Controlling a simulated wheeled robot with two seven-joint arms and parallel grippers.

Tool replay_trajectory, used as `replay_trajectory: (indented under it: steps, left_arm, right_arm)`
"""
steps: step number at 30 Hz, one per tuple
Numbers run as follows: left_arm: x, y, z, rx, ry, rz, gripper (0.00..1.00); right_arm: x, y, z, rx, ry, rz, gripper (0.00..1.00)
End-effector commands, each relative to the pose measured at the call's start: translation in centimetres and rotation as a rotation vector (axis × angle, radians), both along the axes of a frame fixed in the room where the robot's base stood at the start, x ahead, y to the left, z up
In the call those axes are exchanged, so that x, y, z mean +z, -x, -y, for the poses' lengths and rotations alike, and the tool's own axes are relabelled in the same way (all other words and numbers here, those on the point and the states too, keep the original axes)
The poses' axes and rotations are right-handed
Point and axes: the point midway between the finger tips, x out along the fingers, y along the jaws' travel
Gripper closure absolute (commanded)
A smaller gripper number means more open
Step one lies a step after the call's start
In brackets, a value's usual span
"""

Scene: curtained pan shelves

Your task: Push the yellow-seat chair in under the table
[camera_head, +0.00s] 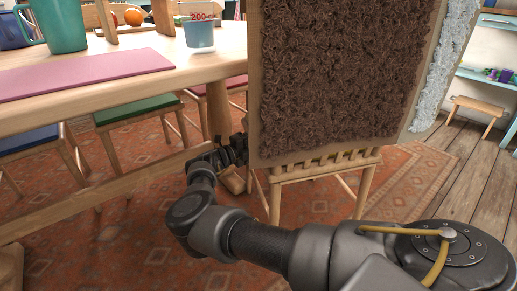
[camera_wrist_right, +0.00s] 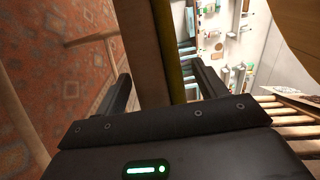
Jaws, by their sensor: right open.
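The table (camera_head: 215,68) has a pale wooden top and stands at the left and middle of the head view. A slatted wooden frame on legs (camera_head: 320,168) stands to its right, partly behind a brown shaggy panel (camera_head: 340,75). No yellow seat shows in the head view. My right gripper (camera_head: 232,155) is low beside the table and the panel's lower left corner. In the right wrist view my right gripper (camera_wrist_right: 160,88) is open, its fingers on either side of a wooden bar (camera_wrist_right: 137,55) with a yellow strip (camera_wrist_right: 172,50) along it. Contact is unclear. My left gripper is out of view.
A red seat (camera_head: 232,85) is beyond. A teal mug (camera_head: 62,25) and measuring cup (camera_head: 199,35) stand on the table. Bare floor (camera_head: 470,165) lies right.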

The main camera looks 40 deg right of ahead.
Motion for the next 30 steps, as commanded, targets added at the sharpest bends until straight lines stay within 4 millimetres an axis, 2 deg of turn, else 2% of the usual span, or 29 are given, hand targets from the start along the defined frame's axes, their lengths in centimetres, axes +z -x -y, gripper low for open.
replay_trajectory:
  steps: [12,28,30]
  left_arm:
    - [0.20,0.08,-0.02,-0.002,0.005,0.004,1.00]
    - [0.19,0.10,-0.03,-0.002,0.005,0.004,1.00]
    - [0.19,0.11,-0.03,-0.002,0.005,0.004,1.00]
  right_arm:
    - [0.07,0.04,0.57,0.000,0.000,0.000,0.30]
    - [0.02,0.04,0.53,0.000,0.000,0.000,1.00]
    - [0.01,0.04,0.52,0.000,0.000,0.000,1.00]
